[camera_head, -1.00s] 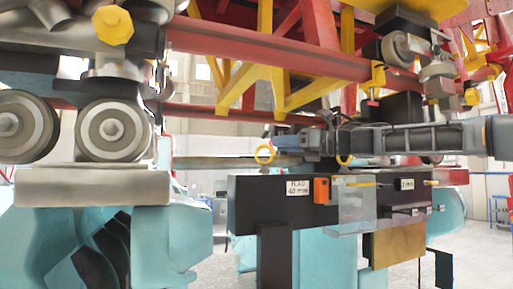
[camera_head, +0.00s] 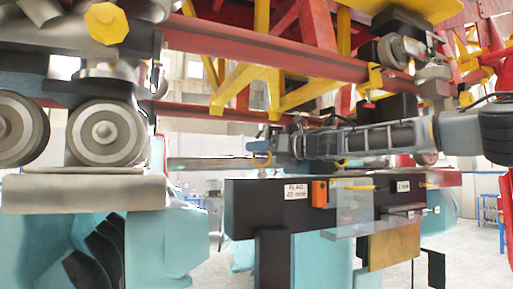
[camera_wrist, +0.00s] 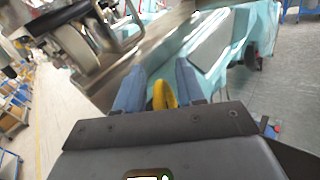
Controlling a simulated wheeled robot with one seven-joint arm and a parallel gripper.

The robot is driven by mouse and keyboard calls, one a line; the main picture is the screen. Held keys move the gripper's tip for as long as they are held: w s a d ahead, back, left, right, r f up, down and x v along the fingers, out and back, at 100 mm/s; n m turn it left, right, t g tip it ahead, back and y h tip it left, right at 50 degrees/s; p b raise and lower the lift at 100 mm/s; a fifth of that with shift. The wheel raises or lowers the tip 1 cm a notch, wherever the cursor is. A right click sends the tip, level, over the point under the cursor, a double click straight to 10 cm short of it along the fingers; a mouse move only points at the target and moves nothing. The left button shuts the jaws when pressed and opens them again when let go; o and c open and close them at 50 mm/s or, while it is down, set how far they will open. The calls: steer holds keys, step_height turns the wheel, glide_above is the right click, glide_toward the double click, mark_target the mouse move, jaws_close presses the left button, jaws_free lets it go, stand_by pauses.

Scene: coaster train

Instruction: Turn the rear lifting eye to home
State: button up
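Two yellow lifting eyes stand on top of the black block (camera_head: 240,207). The left eye (camera_head: 262,163) is partly covered by my gripper (camera_head: 262,148). The right eye (camera_head: 342,163) is mostly hidden behind my arm. The frames do not label which eye is the rear one. In the wrist view, a yellow ring (camera_wrist: 164,96) stands between the two blue fingers of my gripper (camera_wrist: 160,84), nearer the right finger. A gap shows on the left side of the ring. The fingers are apart and not closed on it.
A sign reading "FLAG 40 mm" (camera_head: 296,191) and an orange piece (camera_head: 319,193) are on the block's front. A clear panel (camera_head: 354,212) hangs beside them. Train wheels (camera_head: 106,132) stand at left. A red rail (camera_head: 270,47) and yellow struts run above my arm.

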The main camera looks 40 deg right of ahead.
steer(key=shift+w+a, duration=0.15)
steer(key=shift+w, duration=0.1)
jaws_close()
steer(key=shift+a+f+m+h+b, duration=0.1)
steer(key=shift+m+h+b, duration=0.3)
steer(key=shift+h+b, duration=0.1)
stand_by(0.7)
